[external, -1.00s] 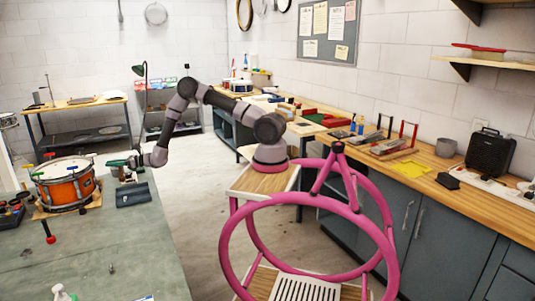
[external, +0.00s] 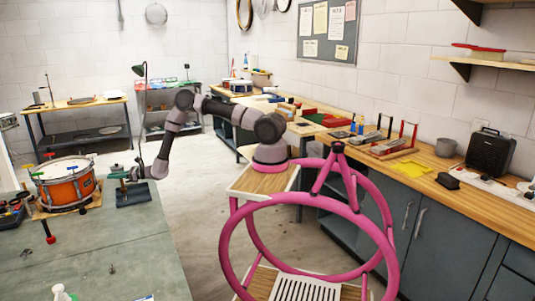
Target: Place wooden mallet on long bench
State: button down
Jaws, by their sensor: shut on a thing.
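My gripper (external: 126,175) is over the grey-green bench at the left, just right of the orange drum. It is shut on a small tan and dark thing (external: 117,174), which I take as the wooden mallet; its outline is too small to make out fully. A dark slate-blue tray or block (external: 132,195) lies on the bench directly below my gripper; I cannot tell whether the held thing touches it. The long wooden-topped bench (external: 463,199) runs along the right wall.
The orange drum (external: 64,190) stands on a wooden board close left of my gripper. The right bench holds a yellow sheet (external: 411,168), racks and a black speaker (external: 487,153).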

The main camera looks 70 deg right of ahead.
jog(key=shift+f, duration=0.3)
dwell(0.4)
jog(key=c, duration=0.7)
grip_release()
jog(key=shift+s, duration=0.1)
